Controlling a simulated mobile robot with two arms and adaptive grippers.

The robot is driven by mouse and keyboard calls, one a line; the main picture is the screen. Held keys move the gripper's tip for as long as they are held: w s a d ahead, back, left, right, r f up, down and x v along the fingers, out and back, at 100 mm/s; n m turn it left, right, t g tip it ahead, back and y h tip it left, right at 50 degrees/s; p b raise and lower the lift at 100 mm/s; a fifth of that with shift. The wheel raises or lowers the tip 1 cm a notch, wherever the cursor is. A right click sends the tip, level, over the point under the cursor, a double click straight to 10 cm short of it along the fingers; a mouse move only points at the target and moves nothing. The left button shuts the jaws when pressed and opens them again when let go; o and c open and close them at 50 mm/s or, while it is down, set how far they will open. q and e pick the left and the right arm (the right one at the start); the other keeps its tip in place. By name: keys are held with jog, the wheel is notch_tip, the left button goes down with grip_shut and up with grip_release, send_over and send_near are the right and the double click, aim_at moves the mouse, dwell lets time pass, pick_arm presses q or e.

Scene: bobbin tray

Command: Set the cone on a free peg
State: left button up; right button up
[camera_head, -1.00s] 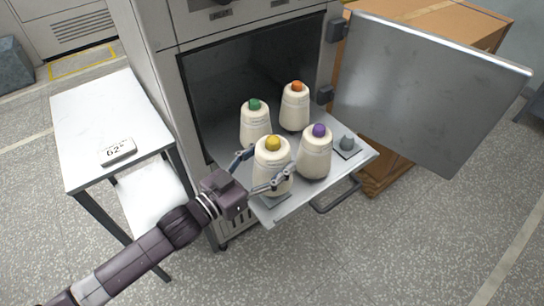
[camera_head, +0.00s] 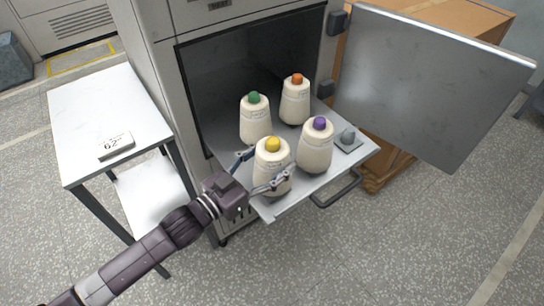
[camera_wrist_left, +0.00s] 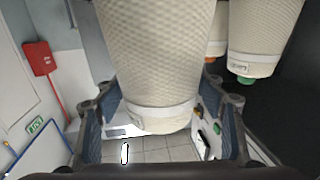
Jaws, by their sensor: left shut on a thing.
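My left gripper (camera_head: 263,172) is shut on the cream cone with the yellow tip (camera_head: 272,168), its fingers on either side. The cone is upright over the front left corner of the tray (camera_head: 284,206). I cannot tell whether its hidden bottom rests on a peg. In the left wrist view this cone (camera_wrist_left: 158,65) fills the middle between the fingers. Three more cones stand on the tray: green-tipped (camera_head: 255,122), orange-tipped (camera_head: 295,102) and purple-tipped (camera_head: 315,150).
The tray juts from an open cabinet (camera_head: 165,90), with a handle (camera_head: 338,190) in front. The open metal door (camera_head: 430,85) stands to the right, before a cardboard box (camera_head: 440,17). A white table (camera_head: 100,105) with a "62" sign (camera_head: 116,145) is at left.

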pick_arm(q)
jog(key=shift+r+p, duration=0.1)
jog(key=shift+p, duration=0.2)
pick_arm(e)
jog(key=shift+r, duration=0.25)
pick_arm(q)
jog(key=shift+f, duration=0.2)
pick_arm(e)
jog(key=shift+a+f, duration=0.15)
jog(key=shift+a, duration=0.05)
pick_arm(q)
jog(key=shift+f+b, duration=0.5)
pick_arm(e)
jog(key=shift+f, duration=0.3)
pick_arm(q)
jog(key=shift+f, duration=0.25)
pick_arm(e)
jog(key=shift+a+f, duration=0.2)
